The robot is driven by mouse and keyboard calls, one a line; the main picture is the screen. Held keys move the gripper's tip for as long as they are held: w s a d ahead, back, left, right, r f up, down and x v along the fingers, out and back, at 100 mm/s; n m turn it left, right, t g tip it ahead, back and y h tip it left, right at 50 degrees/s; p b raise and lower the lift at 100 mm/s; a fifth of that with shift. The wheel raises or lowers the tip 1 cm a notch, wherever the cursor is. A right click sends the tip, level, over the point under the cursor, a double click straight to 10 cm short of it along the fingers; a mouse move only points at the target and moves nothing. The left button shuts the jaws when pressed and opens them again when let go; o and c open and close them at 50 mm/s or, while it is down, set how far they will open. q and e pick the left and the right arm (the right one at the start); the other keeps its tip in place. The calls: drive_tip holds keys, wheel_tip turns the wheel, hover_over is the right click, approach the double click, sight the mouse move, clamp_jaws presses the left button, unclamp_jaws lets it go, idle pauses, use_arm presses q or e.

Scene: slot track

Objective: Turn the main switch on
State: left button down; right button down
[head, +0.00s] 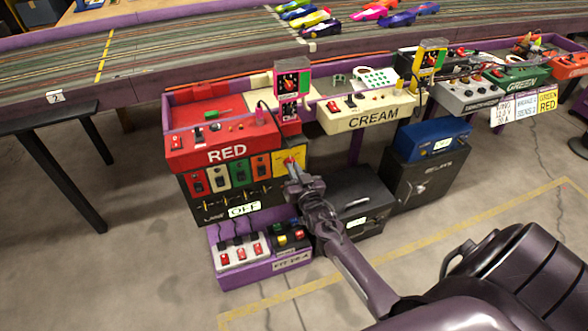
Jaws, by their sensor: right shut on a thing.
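A slot-track control stand carries a red box marked RED (218,155), with a row of coloured switch plates (238,174) below it. A yellow plate (297,152) at the right end of that row has a small red switch (289,160) on it. My right gripper (291,168) is at this yellow plate, shut on the red switch; its fingers hide part of the switch, so its position cannot be read. A white label reading OFF (244,210) is on the black panel below. My left gripper is out of view.
A purple box (262,273) with several switches sits low beside my forearm. A black case (355,193) and a grey cabinet (423,183) stand to the right. The CREAM box (372,118) is above them. Open concrete floor lies in front.

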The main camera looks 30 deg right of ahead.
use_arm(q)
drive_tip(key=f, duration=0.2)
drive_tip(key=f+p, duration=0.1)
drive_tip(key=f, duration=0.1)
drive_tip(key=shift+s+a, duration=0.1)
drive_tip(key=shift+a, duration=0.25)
use_arm(e)
drive_tip(key=m, duration=0.7)
drive_tip(key=shift+d+f+m, duration=0.15)
drive_tip(key=shift+m, duration=0.15)
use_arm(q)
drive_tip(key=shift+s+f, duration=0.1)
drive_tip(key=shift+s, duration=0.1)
use_arm(e)
drive_tip(key=c, duration=1.5)
unclamp_jaws()
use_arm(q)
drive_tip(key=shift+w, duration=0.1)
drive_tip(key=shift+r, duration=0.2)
